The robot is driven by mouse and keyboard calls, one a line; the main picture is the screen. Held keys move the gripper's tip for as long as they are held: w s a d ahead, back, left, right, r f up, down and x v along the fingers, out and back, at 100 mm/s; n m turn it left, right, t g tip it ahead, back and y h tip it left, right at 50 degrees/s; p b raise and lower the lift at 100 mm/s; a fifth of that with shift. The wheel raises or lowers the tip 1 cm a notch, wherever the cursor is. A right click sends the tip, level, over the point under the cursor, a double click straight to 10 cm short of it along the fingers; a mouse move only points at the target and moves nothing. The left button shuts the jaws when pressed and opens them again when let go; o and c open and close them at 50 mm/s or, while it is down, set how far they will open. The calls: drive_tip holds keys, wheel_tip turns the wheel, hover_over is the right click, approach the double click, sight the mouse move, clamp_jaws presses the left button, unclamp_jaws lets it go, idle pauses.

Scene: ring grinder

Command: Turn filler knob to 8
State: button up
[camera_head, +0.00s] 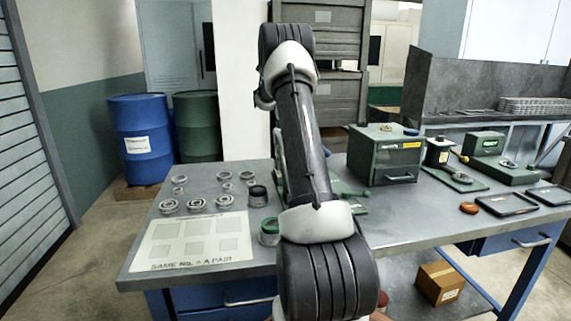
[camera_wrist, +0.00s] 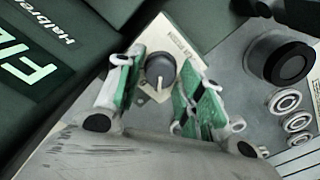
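The filler knob (camera_wrist: 160,68) is round and dark with a pale pointer line, on a beige dial plate (camera_wrist: 183,45) in the wrist view. The dial numbers are too small to read. My gripper (camera_wrist: 164,77) is open, with its green-padded fingers on either side of the knob. A gap shows at the left finger; I cannot tell whether the right finger touches the knob. The dark green filler body (camera_wrist: 60,45) with pale lettering is at the upper left. In the head view my arm hides the knob and gripper.
A black-topped cup (camera_wrist: 281,60) and several metal rings (camera_wrist: 284,101) lie right of the gripper in the wrist view. In the head view, the workbench (camera_head: 300,180) holds a paper mat (camera_head: 190,262), more rings (camera_head: 196,205) and a green box (camera_head: 385,154).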

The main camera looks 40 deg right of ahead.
drive_tip(key=c, duration=0.7)
drive_tip(key=shift+c, duration=0.2)
drive_tip(key=shift+m, duration=0.3)
drive_tip(key=m, duration=0.3)
drive_tip(key=shift+d+m, duration=0.1)
drive_tip(key=shift+m, duration=1.9)
drive_tip(key=shift+r, duration=0.1)
drive_tip(key=o, duration=0.7)
